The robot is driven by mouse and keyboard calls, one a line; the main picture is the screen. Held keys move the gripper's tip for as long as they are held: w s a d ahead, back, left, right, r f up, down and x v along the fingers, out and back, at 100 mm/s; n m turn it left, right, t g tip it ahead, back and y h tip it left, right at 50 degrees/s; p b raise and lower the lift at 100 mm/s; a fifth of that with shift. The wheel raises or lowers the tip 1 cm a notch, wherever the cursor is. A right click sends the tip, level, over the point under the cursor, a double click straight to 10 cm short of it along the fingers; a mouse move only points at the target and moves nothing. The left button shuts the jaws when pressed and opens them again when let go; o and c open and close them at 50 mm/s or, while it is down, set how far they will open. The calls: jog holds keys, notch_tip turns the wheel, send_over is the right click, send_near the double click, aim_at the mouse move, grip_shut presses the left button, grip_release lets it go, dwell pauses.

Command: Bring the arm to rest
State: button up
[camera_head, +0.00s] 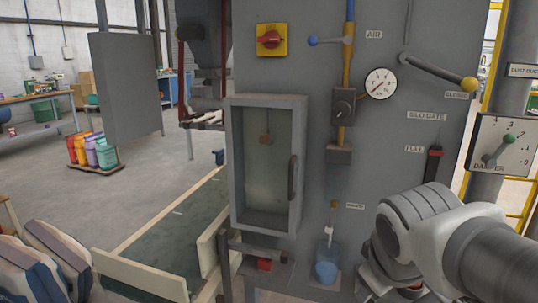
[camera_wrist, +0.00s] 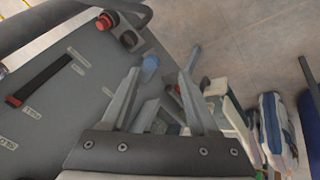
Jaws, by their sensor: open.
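My arm (camera_head: 430,230) reaches in from the lower right in the head view, bent in front of the grey machine panel (camera_head: 400,130). My gripper's fingers are not clearly visible there. In the wrist view, my gripper (camera_wrist: 160,76) shows two fingers spread apart with nothing held between them. The panel fills the left of that view, and a blue cup-like thing (camera_wrist: 150,64) shows near the left fingertip. I cannot tell how far the fingers are from the panel.
The panel carries a yellow-knobbed lever (camera_head: 440,70), a blue-knobbed AIR lever (camera_head: 330,40), a gauge (camera_head: 380,83) and a red rotary switch (camera_head: 271,40). A blue cup (camera_head: 326,272) sits low. Sacks (camera_head: 45,262) lie at lower left. Open floor (camera_head: 150,190) lies left.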

jog(key=s+a+m+y, duration=0.2)
jog(key=s+a+m, duration=0.1)
jog(key=s+m, duration=0.3)
notch_tip(320, 180, up, 17)
jog(key=p, duration=1.8)
jog(key=shift+s+a+n, duration=0.15)
jog(key=shift+s+n, duration=0.15)
jog(key=shift+s, duration=0.05)
